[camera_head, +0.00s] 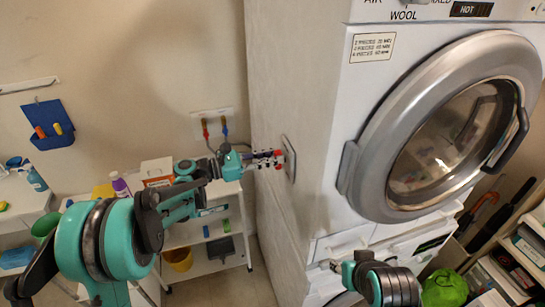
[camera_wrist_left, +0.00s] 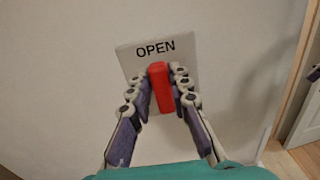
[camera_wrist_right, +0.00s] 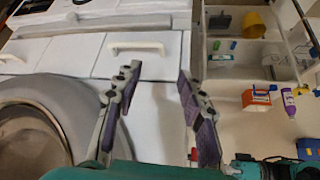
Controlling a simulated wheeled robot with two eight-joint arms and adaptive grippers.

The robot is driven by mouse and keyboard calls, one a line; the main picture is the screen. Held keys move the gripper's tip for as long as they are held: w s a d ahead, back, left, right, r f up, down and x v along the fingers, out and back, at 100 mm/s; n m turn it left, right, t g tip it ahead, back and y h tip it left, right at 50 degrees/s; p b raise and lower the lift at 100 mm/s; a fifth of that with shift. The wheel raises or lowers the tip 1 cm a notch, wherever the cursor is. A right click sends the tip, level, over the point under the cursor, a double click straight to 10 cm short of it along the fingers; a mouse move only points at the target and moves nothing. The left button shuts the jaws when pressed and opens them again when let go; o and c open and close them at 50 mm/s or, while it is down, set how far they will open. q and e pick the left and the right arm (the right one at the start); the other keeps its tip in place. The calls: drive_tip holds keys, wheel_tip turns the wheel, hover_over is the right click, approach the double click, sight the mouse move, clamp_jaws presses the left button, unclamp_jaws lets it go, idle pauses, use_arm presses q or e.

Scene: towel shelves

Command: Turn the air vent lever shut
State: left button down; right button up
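The red air vent lever (camera_wrist_left: 160,88) stands out from a pale plate marked OPEN (camera_wrist_left: 130,62) in the left wrist view. In the head view the plate (camera_head: 290,160) is on the left side wall of the dryer. My left gripper (camera_head: 276,158) is at the lever there. In the left wrist view my left gripper's fingers (camera_wrist_left: 162,84) are closed in on both sides of the lever, with almost no gap. The lever looks upright. My right gripper (camera_wrist_right: 157,78) is open and empty in front of the machine. Its fingers are hidden in the head view.
The dryer's round door (camera_head: 448,128) fills the right of the head view. A white shelf cart (camera_head: 222,240) with a yellow bucket (camera_head: 178,259) stands left of the machine. A blue wall pouch (camera_head: 52,125) hangs at the far left. A green bag (camera_head: 444,288) lies at lower right.

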use_arm(q)
drive_tip(key=shift+m, duration=0.3)
drive_tip(key=m+b, duration=0.1)
drive_tip(key=m, duration=0.1)
drive_tip(key=s+m+b, duration=0.1)
drive_tip(key=m+b, duration=0.1)
drive_tip(key=m, duration=0.1)
drive_tip(key=m+b, duration=0.1)
drive_tip(key=m, duration=0.2)
drive_tip(key=shift+s+d+f, duration=0.2)
drive_tip(key=shift+d+f, duration=0.05)
drive_tip(key=shift+f, duration=0.15)
drive_tip(key=m+b, duration=0.1)
drive_tip(key=m, duration=0.1)
drive_tip(key=m+b, duration=0.1)
drive_tip(key=m, duration=0.1)
drive_tip(key=shift+s+f+m, duration=0.2)
drive_tip(key=shift+f+m, duration=0.1)
drive_tip(key=shift+f, duration=0.05)
drive_tip(key=m, duration=0.2)
drive_tip(key=m+b, duration=0.1)
drive_tip(key=m, duration=0.1)
drive_tip(key=shift+s+d+f+m, duration=0.1)
drive_tip(key=shift+f+m, duration=0.2)
drive_tip(key=shift+f, duration=0.05)
drive_tip(key=c, duration=1.4)
unclamp_jaws()
